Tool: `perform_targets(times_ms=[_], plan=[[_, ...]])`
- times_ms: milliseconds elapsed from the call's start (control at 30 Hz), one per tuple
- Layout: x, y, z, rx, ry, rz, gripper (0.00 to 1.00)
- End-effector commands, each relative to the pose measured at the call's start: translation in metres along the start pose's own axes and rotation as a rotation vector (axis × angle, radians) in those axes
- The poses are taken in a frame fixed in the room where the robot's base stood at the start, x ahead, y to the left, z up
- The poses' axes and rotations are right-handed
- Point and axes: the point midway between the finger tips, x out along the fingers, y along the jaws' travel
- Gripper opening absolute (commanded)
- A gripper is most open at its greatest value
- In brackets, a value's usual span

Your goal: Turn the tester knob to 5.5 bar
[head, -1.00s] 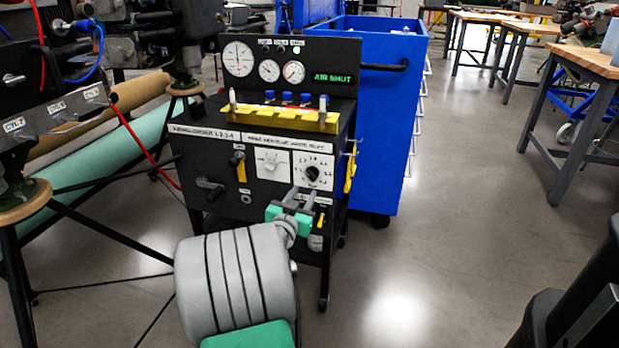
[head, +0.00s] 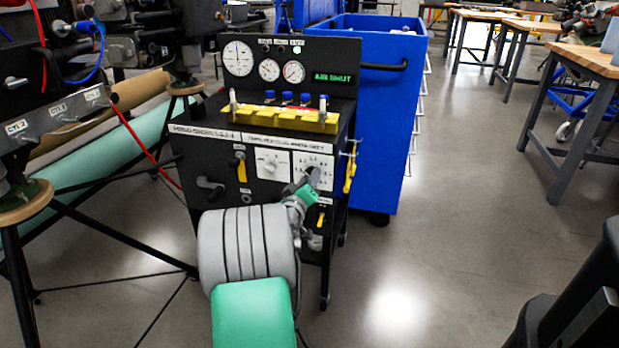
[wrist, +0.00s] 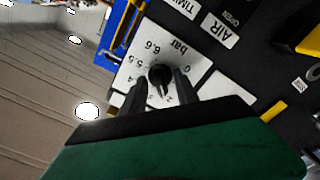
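The tester (head: 262,140) is a black wheeled cabinet with gauges on top. Its pressure knob (wrist: 160,76) is black, on a white dial plate (wrist: 139,65) marked "bar", with 6.6 and 5.5 readable in the wrist view. The knob's narrow end points down in that view, toward the low numbers and away from 5.5. My gripper (wrist: 160,86) is at the dial with one dark finger on each side of the knob. Gaps show between fingers and knob, so it looks open around it. In the head view my gripper (head: 308,187) partly covers the dial.
A second white dial (head: 272,163) sits left of the pressure dial. A green display (head: 332,77) reads AIR SHUT. A yellow bar (head: 280,120) runs along the tester's top. A blue cabinet (head: 385,130) stands close behind right. The floor to the right is open.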

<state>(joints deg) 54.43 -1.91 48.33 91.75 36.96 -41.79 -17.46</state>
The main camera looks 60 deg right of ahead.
Motion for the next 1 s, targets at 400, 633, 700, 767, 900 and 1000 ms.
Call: perform_targets(times_ms=[400,633,700,767,900,1000], plan=[[0.0095,-0.0004,-0.0001,0.001,0.0,-0.001,0.36],[0.0094,-0.0003,0.0,0.001,0.0,-0.001,0.36],[0.0093,-0.0002,-0.0001,0.001,0.0,-0.001,0.36],[0.0093,-0.0002,-0.0001,0.001,0.0,-0.001,0.31],[0.0093,-0.0003,-0.0001,0.001,0.0,-0.001,0.2],[0.0093,-0.0003,-0.0001,0.001,0.0,-0.001,0.12]])
